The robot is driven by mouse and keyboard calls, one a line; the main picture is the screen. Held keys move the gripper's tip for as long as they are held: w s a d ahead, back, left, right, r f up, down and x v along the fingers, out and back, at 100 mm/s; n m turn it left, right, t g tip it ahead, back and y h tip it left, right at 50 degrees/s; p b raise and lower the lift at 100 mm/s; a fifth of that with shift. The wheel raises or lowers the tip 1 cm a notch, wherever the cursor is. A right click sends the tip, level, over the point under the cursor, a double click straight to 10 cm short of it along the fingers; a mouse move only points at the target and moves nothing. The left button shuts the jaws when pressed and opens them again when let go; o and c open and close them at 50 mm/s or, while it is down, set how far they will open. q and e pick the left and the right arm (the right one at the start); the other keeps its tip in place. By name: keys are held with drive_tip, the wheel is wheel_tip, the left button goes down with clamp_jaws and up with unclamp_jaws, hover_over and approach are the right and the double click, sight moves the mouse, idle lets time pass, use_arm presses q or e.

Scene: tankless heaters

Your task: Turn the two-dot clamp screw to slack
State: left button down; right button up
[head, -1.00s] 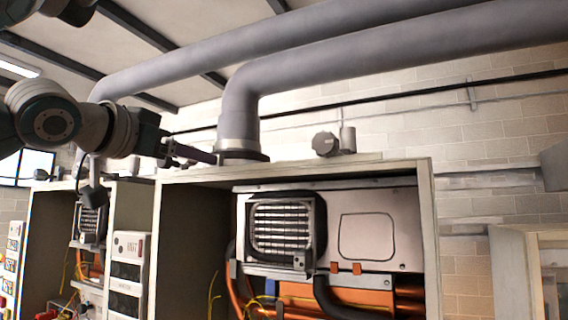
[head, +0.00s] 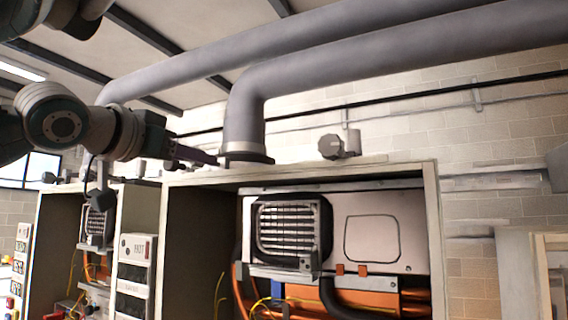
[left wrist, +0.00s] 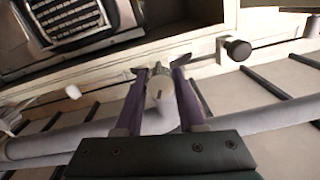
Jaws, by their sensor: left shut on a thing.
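My left gripper (head: 214,161) reaches in from the left to the flange (head: 247,157) at the foot of the grey flue pipe, on top of the open heater cabinet. In the left wrist view the purple fingers of my left gripper (left wrist: 162,76) stand on either side of a small pale round piece (left wrist: 160,88), likely the clamp screw, and are shut on it. No dots can be made out on it. In the head view the fingers hide it. My right gripper is not in view.
The heater cabinet (head: 432,215) is open in front, with a grille and orange pipes inside. Large grey pipes (head: 390,62) run overhead.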

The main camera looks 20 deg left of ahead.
use_arm(q)
drive_tip(key=shift+a+n, duration=0.1)
drive_tip(key=shift+n, duration=0.9)
drive_tip(key=c, duration=0.5)
unclamp_jaws()
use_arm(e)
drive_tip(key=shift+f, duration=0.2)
